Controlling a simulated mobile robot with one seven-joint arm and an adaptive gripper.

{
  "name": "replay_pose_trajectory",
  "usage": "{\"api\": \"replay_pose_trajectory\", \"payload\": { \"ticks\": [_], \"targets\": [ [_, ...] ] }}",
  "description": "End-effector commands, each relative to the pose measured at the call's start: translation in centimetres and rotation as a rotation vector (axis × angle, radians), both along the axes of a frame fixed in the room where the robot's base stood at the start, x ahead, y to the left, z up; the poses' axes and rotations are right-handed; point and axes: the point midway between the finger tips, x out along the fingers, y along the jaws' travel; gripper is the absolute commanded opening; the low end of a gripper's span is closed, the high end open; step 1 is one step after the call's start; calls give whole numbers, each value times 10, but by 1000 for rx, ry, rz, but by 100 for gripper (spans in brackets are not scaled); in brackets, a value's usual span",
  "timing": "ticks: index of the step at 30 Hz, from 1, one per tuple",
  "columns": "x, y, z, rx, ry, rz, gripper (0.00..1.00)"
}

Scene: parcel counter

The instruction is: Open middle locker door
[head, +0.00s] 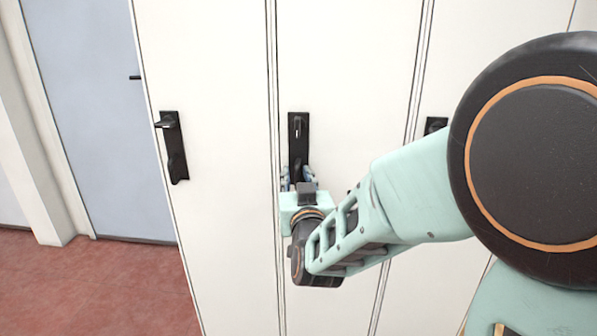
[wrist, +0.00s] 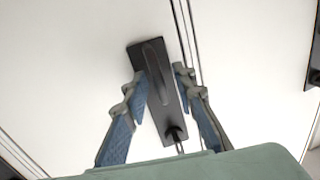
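The middle locker door (head: 350,80) is a tall white panel that looks closed or nearly so. Its black handle plate (head: 298,128) is upright near the door's left edge, its lower part partly hidden by my gripper (head: 299,178). In the wrist view, the handle plate (wrist: 140,52) has a long raised grip (wrist: 157,75) and a small round part at its lower end. My gripper's blue-grey fingers (wrist: 161,88) are open, one on each side of the plate. I cannot tell whether they touch it.
The left locker door (head: 205,90) has its own black handle (head: 174,148), and a right locker handle (head: 435,125) is partly hidden by my arm. A blue-grey door (head: 85,110) stands at far left. Red floor (head: 90,290) is clear at lower left.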

Motion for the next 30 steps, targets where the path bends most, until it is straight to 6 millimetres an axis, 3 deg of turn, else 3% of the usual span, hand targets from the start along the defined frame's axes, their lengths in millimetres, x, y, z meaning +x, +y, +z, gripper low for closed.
{"api": "replay_pose_trajectory", "payload": {
  "ticks": [8,15,30],
  "targets": [
    [0,0,0,0,1,0,24],
    [0,0,0,0,1,0,0],
    [0,0,0,0,0,-2,0]
  ]
}}
